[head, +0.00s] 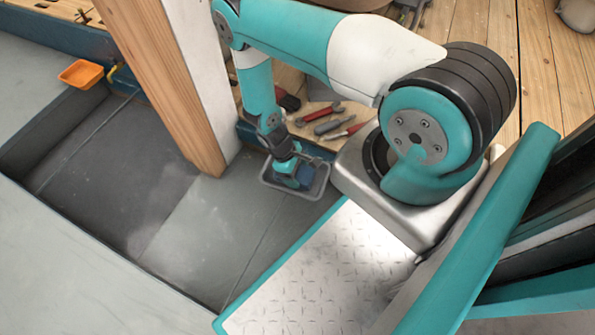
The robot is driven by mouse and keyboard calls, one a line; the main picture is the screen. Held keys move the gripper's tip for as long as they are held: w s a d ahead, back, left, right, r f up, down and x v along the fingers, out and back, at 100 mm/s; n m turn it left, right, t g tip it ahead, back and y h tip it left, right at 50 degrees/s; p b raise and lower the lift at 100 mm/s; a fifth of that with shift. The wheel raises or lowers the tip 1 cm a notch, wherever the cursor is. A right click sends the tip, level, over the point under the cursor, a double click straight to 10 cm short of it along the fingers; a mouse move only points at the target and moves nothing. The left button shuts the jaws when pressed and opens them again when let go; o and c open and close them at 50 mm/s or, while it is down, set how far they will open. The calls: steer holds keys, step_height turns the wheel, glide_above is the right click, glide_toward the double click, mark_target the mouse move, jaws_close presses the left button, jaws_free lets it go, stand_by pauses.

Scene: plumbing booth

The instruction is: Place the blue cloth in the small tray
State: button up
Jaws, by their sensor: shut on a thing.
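My gripper (287,178) is small in the head view, pointing down over a small grey tray (317,191) on the floor. The gripper is shut on a blue cloth (304,176), which shows as a small blue-teal patch at the fingertips, inside the tray's outline. The cloth and the fingers are close in colour and hard to tell apart. I cannot tell whether the cloth touches the tray's bottom. The gripper covers much of the tray's inside.
A wooden post (165,80) with a white side stands just left of my arm. Red-handled tools (320,113) lie on boards behind the tray. An orange tray (82,73) sits at far left beside a dark recess (110,150). Grey floor left of the tray is clear.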

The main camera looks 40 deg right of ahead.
steer(key=o, duration=0.6)
steer(key=shift+f, duration=0.1)
steer(key=shift+c, duration=0.2)
steer(key=w+a+r+p, duration=0.2)
steer(key=w+r, duration=0.1)
steer(key=r, duration=0.4)
steer(key=w+a+r+t+y+p, duration=0.1)
steer(key=w+a+r+p, duration=0.15)
steer(key=r, duration=0.55)
steer(key=w+a+r+p, duration=0.2)
steer(key=w+r, duration=0.2)
steer(key=r, duration=0.3)
steer(key=a+r+t+y, duration=0.1)
steer(key=a+r, duration=0.2)
steer(key=r, duration=0.6)
steer(key=a+r+t+y, duration=0.1)
steer(key=a+r, duration=0.2)
steer(key=r, duration=0.5)
steer(key=s+a+r+n+y, duration=0.1)
steer(key=s+a+r, duration=0.2)
steer(key=s+r, duration=0.6)
steer(key=s+a+r+n+t+y, duration=0.1)
steer(key=s+a+r+y, duration=0.1)
steer(key=s+r, duration=0.8)
step_height(320, 180, up, 2)
steer(key=shift+s+a+r, duration=0.15)
steer(key=shift+a+r, duration=0.05)
steer(key=shift+a, duration=0.6)
